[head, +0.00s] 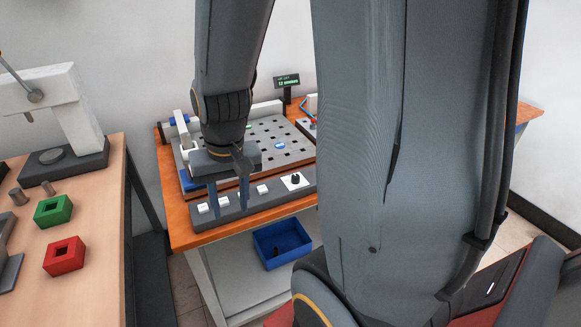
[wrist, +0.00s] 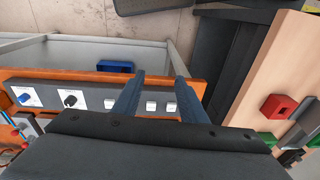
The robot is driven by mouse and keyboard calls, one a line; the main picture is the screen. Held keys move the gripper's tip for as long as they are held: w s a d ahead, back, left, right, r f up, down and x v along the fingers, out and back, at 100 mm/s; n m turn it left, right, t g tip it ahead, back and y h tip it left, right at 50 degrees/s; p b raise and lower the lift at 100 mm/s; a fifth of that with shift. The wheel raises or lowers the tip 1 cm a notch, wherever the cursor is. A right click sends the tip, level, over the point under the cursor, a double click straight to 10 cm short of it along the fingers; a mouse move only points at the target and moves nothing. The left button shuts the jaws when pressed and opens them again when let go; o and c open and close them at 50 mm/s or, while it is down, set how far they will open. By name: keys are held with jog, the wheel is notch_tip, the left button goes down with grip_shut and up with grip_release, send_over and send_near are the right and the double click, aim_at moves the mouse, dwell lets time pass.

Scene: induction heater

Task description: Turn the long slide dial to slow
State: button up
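A grey control panel (head: 262,200) runs along the front edge of the orange table. It carries a dial with a black knob on a white plate (head: 295,181); this black dial also shows in the wrist view (wrist: 70,100). A blue dial on a white plate (wrist: 25,97) sits beyond it at the panel's far left in the wrist view; my arm hides it in the head view. I cannot read labels or tell which is the long slide dial. My gripper (head: 229,197) is open and empty, above the panel's white push buttons (wrist: 151,106), apart from both dials.
A perforated grey plate (head: 270,140) and a small display (head: 288,81) stand behind the panel. A blue bin (head: 268,262) sits below the table. A wooden table at left holds a green block (head: 53,210) and a red block (head: 64,257).

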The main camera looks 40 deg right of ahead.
jog(key=w+d+m, duration=0.3)
jog(key=d+m, duration=0.3)
jog(key=m, duration=0.1)
jog(key=m+t+y, duration=0.2)
jog(key=m+t, duration=0.1)
jog(key=m, duration=1.7)
send_near(296, 176)
jog(key=f, duration=0.1)
jog(key=shift+n, duration=0.3)
jog(key=shift+w+p+x, duration=0.1)
jog(key=shift+p+x, duration=0.3)
jog(key=shift+x, duration=1.4)
jog(key=shift+w+p+x, duration=0.15)
jog(key=shift+p+x, duration=0.25)
jog(key=shift+x, duration=1.45)
jog(key=shift+r, duration=0.1)
grip_shut()
